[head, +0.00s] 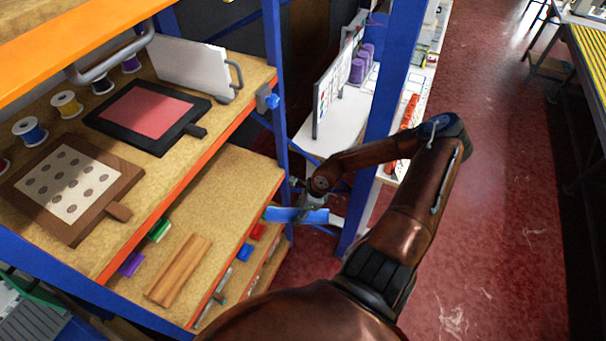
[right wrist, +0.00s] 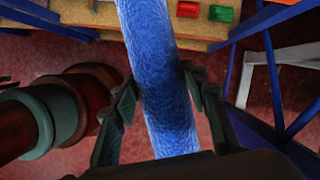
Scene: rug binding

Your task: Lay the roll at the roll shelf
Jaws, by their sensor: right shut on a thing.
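My right gripper (head: 303,203) is shut on a blue roll (head: 317,216), held at the right end of the rack, beside the blue post. In the right wrist view the textured blue roll (right wrist: 152,40) passes between the two fingers (right wrist: 160,90). The middle shelf (head: 235,175) of the rack is broad tan board with an orange front edge. A grooved wooden block (head: 180,270) lies on it. Nothing labels which board is the roll shelf. My left gripper is out of view.
The upper shelf (head: 235,75) holds thread spools (head: 67,104), a red-topped black board (head: 148,115), a dotted wooden board (head: 70,180) and white sheets (head: 190,68). Green (head: 158,229) and purple (head: 131,263) pieces sit beneath it. A blue post (head: 385,110) stands close to my forearm.

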